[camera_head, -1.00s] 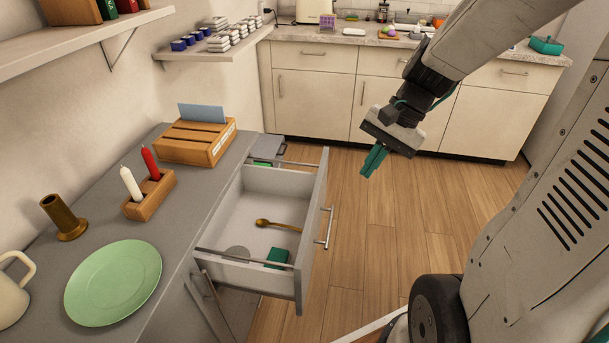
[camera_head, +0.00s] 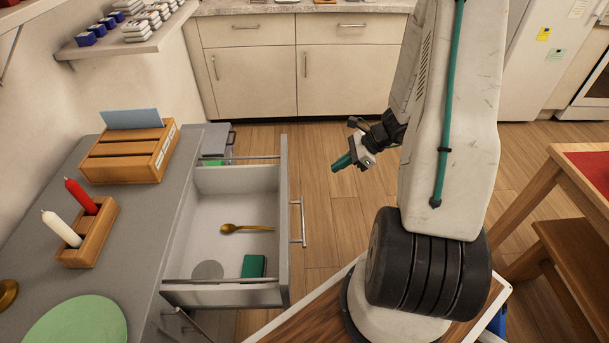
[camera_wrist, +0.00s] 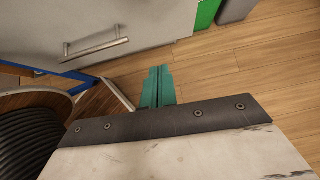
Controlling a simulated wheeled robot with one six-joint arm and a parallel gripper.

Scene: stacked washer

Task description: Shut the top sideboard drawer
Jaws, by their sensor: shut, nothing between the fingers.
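The top sideboard drawer (camera_head: 284,220) is pulled out from the grey sideboard (camera_head: 150,225), with its bar handle (camera_head: 303,222) on the front. Inside lie a golden spoon (camera_head: 245,229), a green box (camera_head: 253,266) and a grey disc (camera_head: 208,270). My gripper (camera_head: 342,162) has teal fingers, shut and empty, in front of the drawer and to the right of its handle, not touching it. In the wrist view the shut fingers (camera_wrist: 158,88) are over the floor, with a pale front and its bar handle (camera_wrist: 95,46) at upper left.
On the sideboard stand a wooden organizer (camera_head: 130,155), a candle holder (camera_head: 90,235) with red and white candles, and a green plate (camera_head: 75,325). A wooden table (camera_head: 570,185) stands at right. Wooden floor (camera_head: 325,200) is clear between drawer and arm.

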